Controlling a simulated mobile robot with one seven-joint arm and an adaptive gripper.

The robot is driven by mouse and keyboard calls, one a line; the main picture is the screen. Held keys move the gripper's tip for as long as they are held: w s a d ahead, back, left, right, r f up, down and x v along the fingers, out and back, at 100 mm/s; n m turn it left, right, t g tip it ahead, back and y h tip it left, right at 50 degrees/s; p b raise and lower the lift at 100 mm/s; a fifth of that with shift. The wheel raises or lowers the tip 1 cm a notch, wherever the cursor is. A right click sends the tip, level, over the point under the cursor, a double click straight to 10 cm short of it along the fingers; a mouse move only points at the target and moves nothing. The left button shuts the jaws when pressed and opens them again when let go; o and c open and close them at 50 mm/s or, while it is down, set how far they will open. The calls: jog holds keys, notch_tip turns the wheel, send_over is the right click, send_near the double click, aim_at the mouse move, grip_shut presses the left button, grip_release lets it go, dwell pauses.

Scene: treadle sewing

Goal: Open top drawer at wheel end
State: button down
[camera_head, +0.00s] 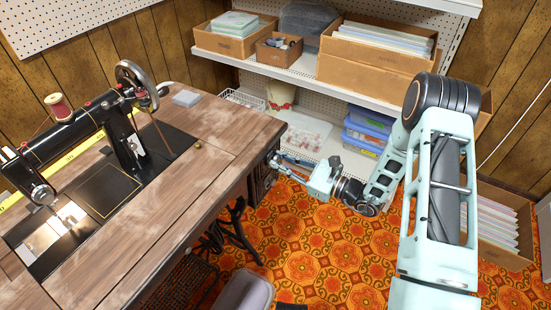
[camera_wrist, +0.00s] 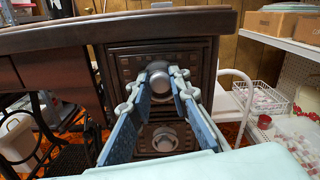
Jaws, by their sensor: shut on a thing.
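The sewing table (camera_head: 160,135) stands at the left in the head view, with the black sewing machine and its handwheel (camera_head: 136,80) on top. Its dark carved drawers are at the table's right end. In the wrist view the top drawer (camera_wrist: 128,65) is straight ahead under the tabletop, with a round metal knob (camera_wrist: 160,82). The lower drawer, with its own round knob (camera_wrist: 165,140), is below it. My gripper (camera_wrist: 165,82) has its two blue fingers on either side of the top knob and is shut on it. In the head view my gripper (camera_head: 281,160) reaches the table end.
Shelves (camera_head: 310,75) with cardboard boxes and plastic bins stand behind. A white wire basket (camera_wrist: 262,97) and a white stool-like frame (camera_wrist: 228,95) are right of the drawers in the wrist view. Patterned orange floor (camera_head: 330,235) is clear in front of the table end.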

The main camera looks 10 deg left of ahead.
jog(key=v, duration=2.1)
jog(key=shift+s+d, duration=0.2)
jog(key=shift+d, duration=0.1)
jog(key=shift+f, duration=0.1)
jog(key=c, duration=1.8)
grip_release()
jog(key=v, duration=1.2)
